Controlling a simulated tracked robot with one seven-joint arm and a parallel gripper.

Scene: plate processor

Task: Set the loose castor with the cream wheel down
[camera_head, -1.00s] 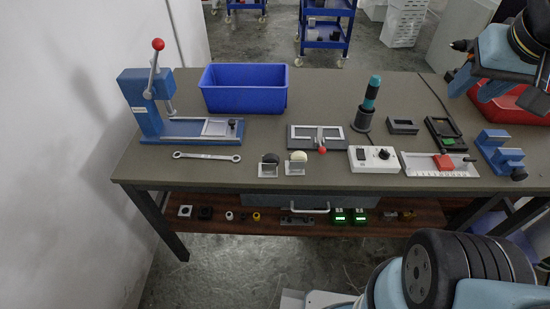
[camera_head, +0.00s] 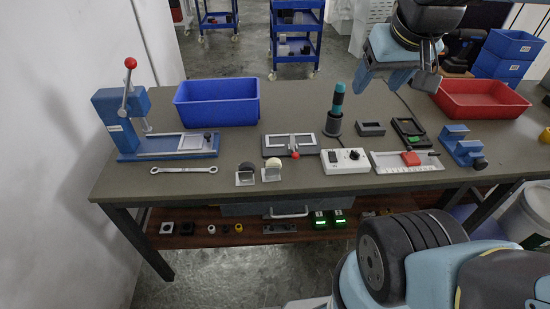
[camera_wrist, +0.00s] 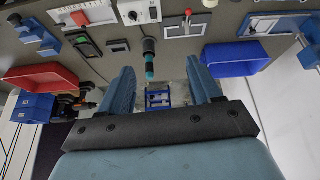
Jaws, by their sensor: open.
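The castor with the cream wheel (camera_head: 272,164) stands on the near part of the grey-brown table (camera_head: 310,95), its metal plate facing the front. A similar castor with a dark wheel (camera_head: 246,169) stands just left of it. My gripper (camera_wrist: 160,68) is open and empty in the wrist view, with two blue fingers spread apart. In the head view my gripper (camera_head: 375,85) hangs above the table's back right, well away from the castors. In the wrist view the castors are not clearly shown.
A blue bin (camera_head: 216,101) and a red bin (camera_head: 482,98) stand on the table. A lever press (camera_head: 125,120), wrench (camera_head: 184,169), clamp fixture (camera_head: 290,144), white control box (camera_head: 344,160) and upright teal-handled tool (camera_head: 337,105) surround the castors. The table's front edge is close to them.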

